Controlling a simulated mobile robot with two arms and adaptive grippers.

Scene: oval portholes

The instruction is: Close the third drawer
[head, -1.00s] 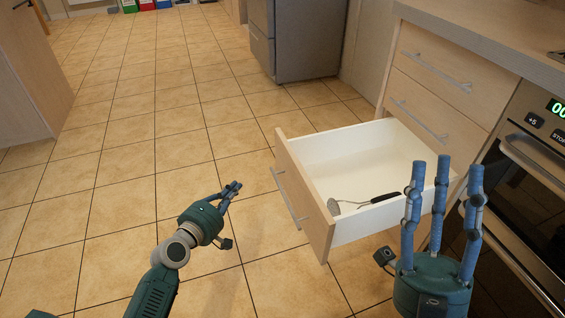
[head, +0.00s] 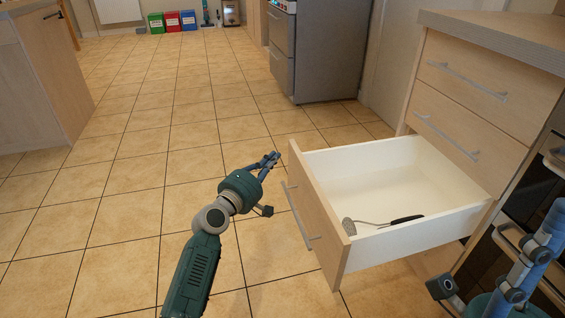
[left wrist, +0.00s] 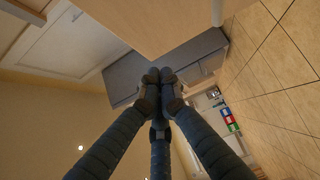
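The third drawer (head: 322,222) from the top is pulled far out, its light wood front facing left and its white inside visible. A bar handle (head: 300,217) is on that front. A utensil with a black grip (head: 400,221) lies inside. My left gripper (head: 271,160) is just left of the front's far end, above the floor, with a small apparent gap. In the left wrist view its fingertips (left wrist: 160,78) meet with nothing between them, near a wood panel (left wrist: 150,22). My right gripper (head: 535,250) is at the lower right, partly cut off by the picture edge.
Two shut drawers (head: 465,82) are above the open one, under a counter (head: 500,38). An oven is at the right edge, close to my right gripper. A grey fridge (head: 325,50) stands behind. Tiled floor (head: 130,190) at the left is clear.

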